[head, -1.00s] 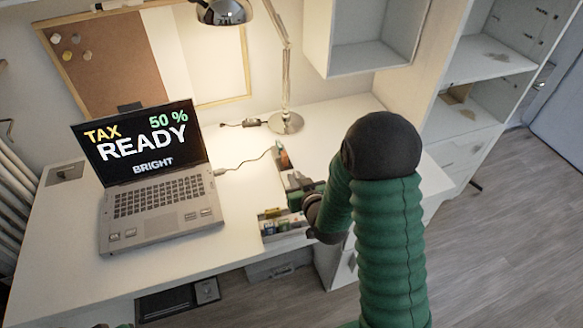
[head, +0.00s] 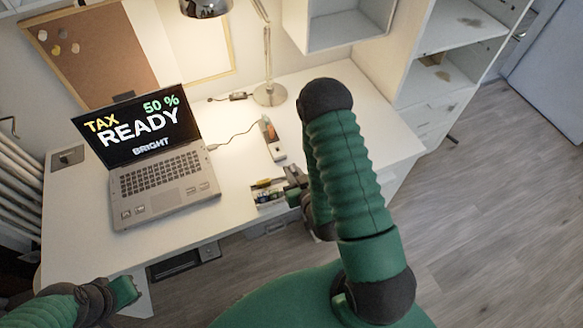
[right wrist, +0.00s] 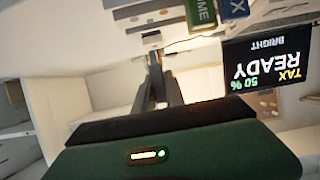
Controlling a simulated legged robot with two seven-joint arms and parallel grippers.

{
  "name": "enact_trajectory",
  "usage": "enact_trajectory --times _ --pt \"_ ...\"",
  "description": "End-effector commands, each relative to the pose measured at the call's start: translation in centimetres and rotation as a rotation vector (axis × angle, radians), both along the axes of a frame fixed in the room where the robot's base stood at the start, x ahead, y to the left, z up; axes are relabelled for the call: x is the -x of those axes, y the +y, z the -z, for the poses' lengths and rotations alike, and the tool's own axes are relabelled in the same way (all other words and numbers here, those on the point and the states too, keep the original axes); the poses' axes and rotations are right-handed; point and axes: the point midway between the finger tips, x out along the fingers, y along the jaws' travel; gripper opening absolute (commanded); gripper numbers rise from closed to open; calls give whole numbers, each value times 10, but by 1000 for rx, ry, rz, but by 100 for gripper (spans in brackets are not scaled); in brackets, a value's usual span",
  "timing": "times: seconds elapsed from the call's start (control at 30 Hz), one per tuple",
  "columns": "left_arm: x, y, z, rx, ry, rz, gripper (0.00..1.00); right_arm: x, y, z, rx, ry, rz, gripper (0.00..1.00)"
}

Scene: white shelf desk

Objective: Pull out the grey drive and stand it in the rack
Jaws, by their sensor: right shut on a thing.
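My right gripper (head: 290,184) is at the right side of the rack (head: 266,197) near the desk's front edge. In the right wrist view my right gripper (right wrist: 158,62) is shut on a small grey piece, which looks like the grey drive (right wrist: 152,39); the fingers hide part of it. Beside it in that view are a green drive marked HOME (right wrist: 202,12) and a blue drive (right wrist: 235,8). I cannot tell whether the grey drive touches the rack. My left gripper (head: 122,292) is low at the left, away from the rack; its jaws are unclear.
An open laptop (head: 165,172) stands left of the rack. A small dark and orange device (head: 271,138) with a cable lies behind the rack. A lamp (head: 268,94) stands at the back. The desk's right part (head: 375,118) is clear.

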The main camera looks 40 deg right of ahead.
Motion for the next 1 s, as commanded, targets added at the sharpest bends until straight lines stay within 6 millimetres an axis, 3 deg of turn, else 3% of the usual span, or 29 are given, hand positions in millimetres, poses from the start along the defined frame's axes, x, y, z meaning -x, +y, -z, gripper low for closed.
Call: enact_trajectory --times 0.7,1.0 --pt "0 0 -36 0 0 0 0 0 0 -37 0 0 0 0" --pt "0 0 -36 0 0 0 0 -1 0 -36 0 0 -1 0"
